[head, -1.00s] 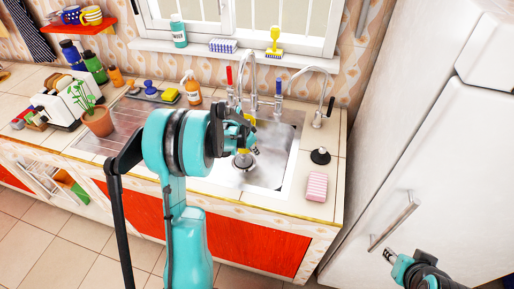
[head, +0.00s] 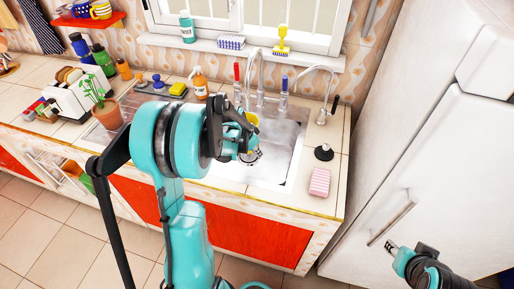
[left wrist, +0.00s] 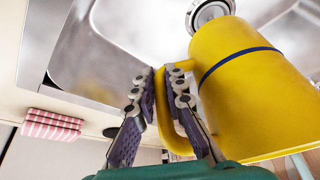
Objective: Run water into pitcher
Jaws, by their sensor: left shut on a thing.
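The yellow pitcher (left wrist: 240,85) with a dark blue band fills the right of the left wrist view, over the sink (left wrist: 130,35). My left gripper (left wrist: 160,82) is shut on the pitcher's handle. In the head view the left gripper (head: 245,140) is above the sink (head: 285,140), and only a little yellow of the pitcher (head: 252,119) shows behind it. The main faucet (head: 262,62) has a red handle (head: 237,71) and a blue handle (head: 284,84). No water stream is visible. My right gripper (head: 392,247) is in front of the fridge, too small to judge.
A second curved tap (head: 325,75) stands right of the main faucet. A black plug (head: 323,152) and a pink striped sponge (head: 319,182) lie on the right counter. The fridge (head: 440,170) bounds the right. A soap bottle (head: 200,84) and potted plant (head: 106,112) are left.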

